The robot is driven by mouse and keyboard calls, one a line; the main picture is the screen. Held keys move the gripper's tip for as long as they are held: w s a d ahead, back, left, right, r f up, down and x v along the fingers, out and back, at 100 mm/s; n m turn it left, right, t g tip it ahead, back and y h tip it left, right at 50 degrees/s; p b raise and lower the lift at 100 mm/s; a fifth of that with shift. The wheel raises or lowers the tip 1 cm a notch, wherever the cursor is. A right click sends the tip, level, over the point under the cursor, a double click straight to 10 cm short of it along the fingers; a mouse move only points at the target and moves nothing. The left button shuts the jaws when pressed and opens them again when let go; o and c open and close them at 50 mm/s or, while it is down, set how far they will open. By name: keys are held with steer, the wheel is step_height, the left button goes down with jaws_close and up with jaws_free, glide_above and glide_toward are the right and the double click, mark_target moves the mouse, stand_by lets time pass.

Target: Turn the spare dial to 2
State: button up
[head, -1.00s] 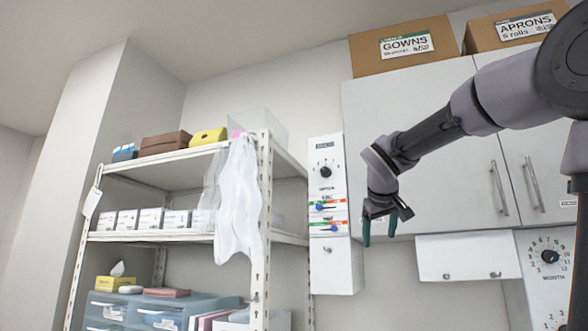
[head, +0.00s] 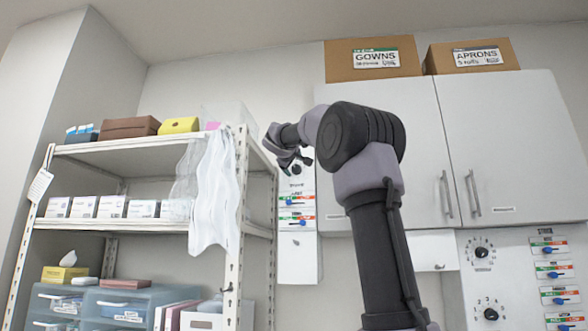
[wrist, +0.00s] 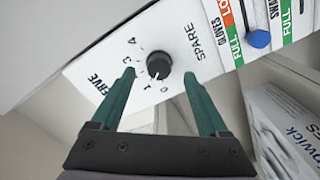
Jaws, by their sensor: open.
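The spare dial (wrist: 158,65) is a round black knob on a white panel, lettered SPARE, in the wrist view. Numbers 0, 1, 3 and 4 show around it; where 2 would sit is hidden by a finger. A pale mark on the knob's lower edge faces the 0 and 1 side, nearer 1 as far as I can tell. My gripper (wrist: 160,74) is open, its green fingers on either side of the knob; contact is not visible. In the head view my gripper (head: 290,160) is at the narrow wall panel (head: 297,185), covering the dial.
A blue slider (wrist: 259,39) on a red-green GLOVES scale is close by on the same panel. A shelf rack (head: 240,200) with hanging white plastic stands left of the panel. A white cabinet (head: 400,140) is to the right. More dials (head: 482,253) are at the lower right.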

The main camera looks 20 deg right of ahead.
mark_target(296, 169)
steer(key=shift+x, duration=1.45)
steer(key=shift+d, duration=0.1)
jaws_close()
steer(key=shift+m, duration=3.4)
